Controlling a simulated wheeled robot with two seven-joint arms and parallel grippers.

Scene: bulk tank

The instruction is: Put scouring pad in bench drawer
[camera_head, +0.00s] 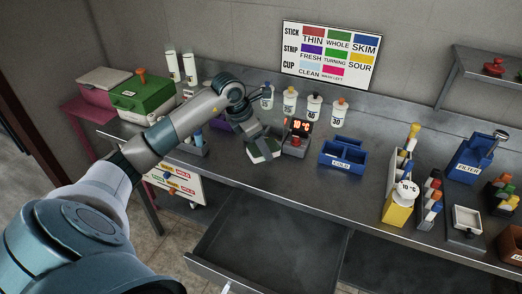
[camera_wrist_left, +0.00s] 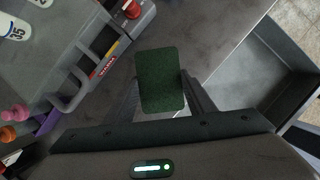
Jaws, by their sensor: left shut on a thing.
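The scouring pad (camera_wrist_left: 160,80) is a dark green flat rectangle in the left wrist view. My left gripper (camera_wrist_left: 160,98) is shut on it. In the head view the gripper (camera_head: 258,140) holds the pad (camera_head: 264,151) at the bench top near its front edge; I cannot tell whether the pad touches the bench. The bench drawer (camera_head: 272,245) is pulled open below the bench front, nearer than the pad, and its visible floor looks empty. The drawer also shows at the right of the left wrist view (camera_wrist_left: 268,75). My right gripper is not in view.
A device with a red 10 °C display (camera_head: 297,137) stands just right of the pad. A blue COLD tray (camera_head: 343,157) stands further right. Numbered white bottles (camera_head: 314,106) line the back. A green box (camera_head: 142,97) stands left.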

